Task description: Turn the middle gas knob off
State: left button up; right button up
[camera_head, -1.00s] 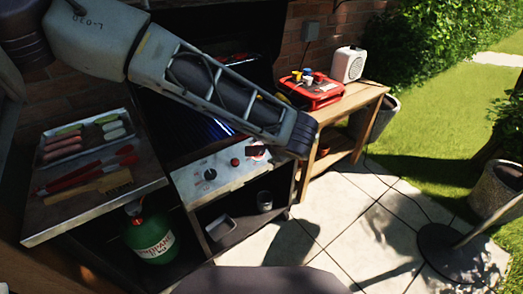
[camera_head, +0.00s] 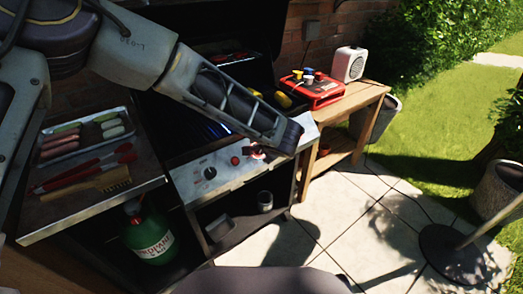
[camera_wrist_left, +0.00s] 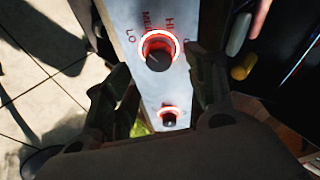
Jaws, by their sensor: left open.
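The grill's pale control panel (camera_head: 222,170) carries three knobs in a row. The left knob (camera_head: 210,173) is black with no glow. The middle knob (camera_head: 235,161) shows red, and the right knob (camera_head: 254,150) is partly covered by my left gripper (camera_head: 282,140). In the left wrist view the middle knob (camera_wrist_left: 158,55) is dark inside a glowing red ring, with LO, MED and HI around it. The right knob (camera_wrist_left: 169,118) also glows. My left gripper (camera_wrist_left: 158,76) is open and empty, its fingers apart on either side of the panel. My right gripper is out of view.
A side shelf (camera_head: 95,205) with a food tray (camera_head: 122,124) and red-handled tools is at left. A green gas bottle (camera_head: 148,232) stands below. A wooden table (camera_head: 352,103) with a red case (camera_head: 318,92) is at right. Paving lies in front.

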aim_at(260, 150)
pick_arm(q)
jog(key=x, duration=0.3)
jog(key=shift+w+f, duration=0.1)
jog(key=shift+f, duration=0.15)
jog(key=shift+b+x, duration=0.4)
jog(key=shift+x, duration=0.45)
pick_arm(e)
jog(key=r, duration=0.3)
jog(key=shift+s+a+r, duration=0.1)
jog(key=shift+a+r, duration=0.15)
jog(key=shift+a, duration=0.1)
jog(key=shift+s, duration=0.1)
pick_arm(q)
jog(key=c, duration=1)
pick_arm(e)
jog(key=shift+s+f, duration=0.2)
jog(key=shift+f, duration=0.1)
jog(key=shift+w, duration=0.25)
